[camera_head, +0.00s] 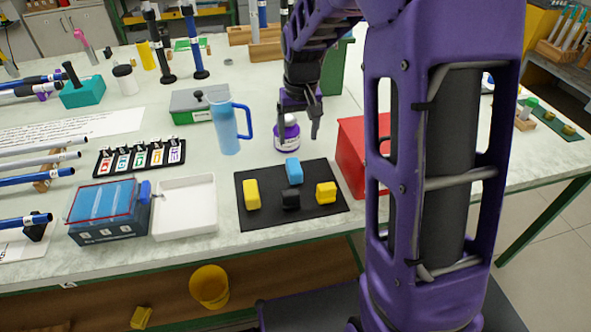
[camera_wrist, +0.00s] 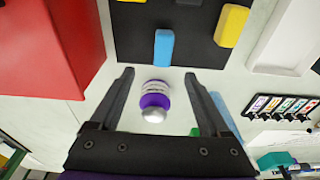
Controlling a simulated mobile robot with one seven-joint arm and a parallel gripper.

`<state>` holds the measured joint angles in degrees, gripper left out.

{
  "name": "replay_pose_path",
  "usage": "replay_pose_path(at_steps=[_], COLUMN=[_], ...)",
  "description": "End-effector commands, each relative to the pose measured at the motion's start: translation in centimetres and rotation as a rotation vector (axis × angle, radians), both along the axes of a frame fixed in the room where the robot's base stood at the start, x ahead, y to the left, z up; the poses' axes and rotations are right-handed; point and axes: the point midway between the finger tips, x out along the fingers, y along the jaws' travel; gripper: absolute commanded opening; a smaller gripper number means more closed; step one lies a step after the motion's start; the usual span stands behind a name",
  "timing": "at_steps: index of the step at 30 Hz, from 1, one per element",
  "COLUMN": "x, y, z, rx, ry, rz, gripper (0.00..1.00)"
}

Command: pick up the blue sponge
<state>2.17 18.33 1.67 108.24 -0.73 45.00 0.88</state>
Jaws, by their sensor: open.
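The blue sponge (camera_head: 294,171) is a small light-blue block at the back edge of a black mat (camera_head: 262,222) on the table. In the wrist view the blue sponge (camera_wrist: 164,46) lies ahead of my fingertips, a little above the middle of the gap. My gripper (camera_head: 299,132) is open and empty above the table, behind the mat, over a purple and white jar. In the wrist view my gripper (camera_wrist: 160,74) has its fingers wide apart, with the jar (camera_wrist: 154,97) seen between them. The sponge is apart from the fingers.
Two yellow blocks (camera_head: 252,194) (camera_head: 326,192) and a black block (camera_head: 291,199) share the mat with the sponge. A red box (camera_head: 352,158) stands to the right, a blue mug (camera_head: 228,130) to the left. A white tray (camera_head: 184,207) lies left of the mat.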

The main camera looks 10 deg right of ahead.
Motion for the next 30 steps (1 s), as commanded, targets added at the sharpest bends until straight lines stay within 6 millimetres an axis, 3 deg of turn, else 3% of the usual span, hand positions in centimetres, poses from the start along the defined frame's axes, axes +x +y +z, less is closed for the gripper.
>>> replay_pose_path(at_steps=[3,9,17,25,30], x=[0.3,0.9,1.1,1.5,1.8], y=[0.0,0.0,0.1,0.7,0.7], z=[-2.9,-6.2,-7.6,-11.4,-12.4], rx=[0.0,-0.001,-0.001,-0.002,-0.002], ry=[0.004,0.001,-0.001,0.001,-0.002], rz=[0.0,0.0,0.0,0.001,0.0], gripper=[0.8,0.8,0.8,0.8,0.8])
